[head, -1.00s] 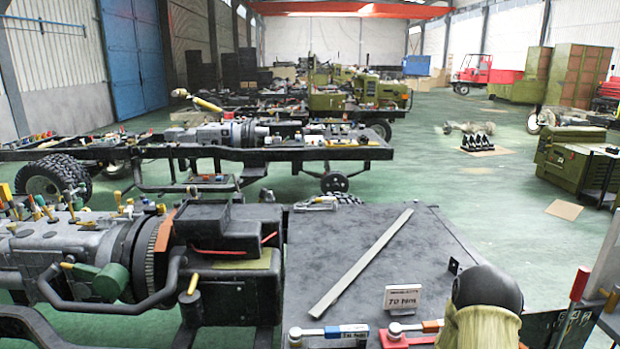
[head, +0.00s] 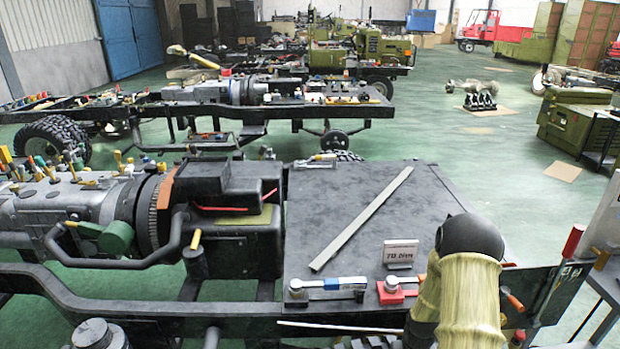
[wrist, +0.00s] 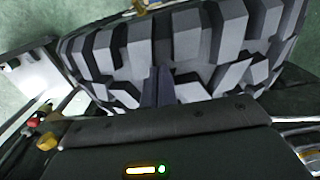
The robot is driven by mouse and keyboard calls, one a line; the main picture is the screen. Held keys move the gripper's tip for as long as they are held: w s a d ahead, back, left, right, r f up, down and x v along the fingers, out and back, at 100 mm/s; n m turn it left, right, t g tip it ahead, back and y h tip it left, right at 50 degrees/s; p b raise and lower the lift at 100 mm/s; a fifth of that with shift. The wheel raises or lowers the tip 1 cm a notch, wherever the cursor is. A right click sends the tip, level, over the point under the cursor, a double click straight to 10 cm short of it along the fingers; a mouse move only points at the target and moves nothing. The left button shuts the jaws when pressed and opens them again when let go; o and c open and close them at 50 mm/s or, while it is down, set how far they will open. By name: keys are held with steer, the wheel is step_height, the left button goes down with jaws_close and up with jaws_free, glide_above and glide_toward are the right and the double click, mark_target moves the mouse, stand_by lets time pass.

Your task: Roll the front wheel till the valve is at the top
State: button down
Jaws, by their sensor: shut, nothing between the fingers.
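In the wrist view a wheel's tyre (wrist: 185,45) with chunky grey tread blocks fills the upper middle. I take it to be the front wheel. Its hub and rim are out of that view, and I see no valve. My gripper (wrist: 156,72) is shut and empty, its dark fingers pointing at the tread. I cannot tell whether the fingertips touch the tyre. In the head view my arm hides the lower right, and my gripper does not show there.
In the head view a dark flat deck (head: 325,225) bears a long metal bar (head: 365,215), a torque sign (head: 400,253) and wrenches (head: 328,288). An engine (head: 75,205) lies to its left. Another chassis (head: 240,112) stands behind. Green floor (head: 470,150) is open at the right.

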steer(key=shift+a, duration=0.15)
steer(key=shift+a, duration=1.25)
steer(key=shift+a+f, duration=0.1)
steer(key=shift+a, duration=0.05)
steer(key=shift+s+a, duration=0.1)
steer(key=shift+a, duration=0.15)
steer(key=shift+s+a+f+b, duration=0.1)
steer(key=shift+a+f+b, duration=0.1)
steer(key=shift+a, duration=0.3)
steer(key=shift+s+a+f+b, duration=0.1)
steer(key=shift+a+b, duration=0.05)
steer(key=shift+a, duration=0.35)
steer(key=shift+a, duration=0.1)
steer(key=shift+a, duration=0.1)
steer(key=shift+a+f, duration=0.1)
steer(key=shift+a, duration=1.05)
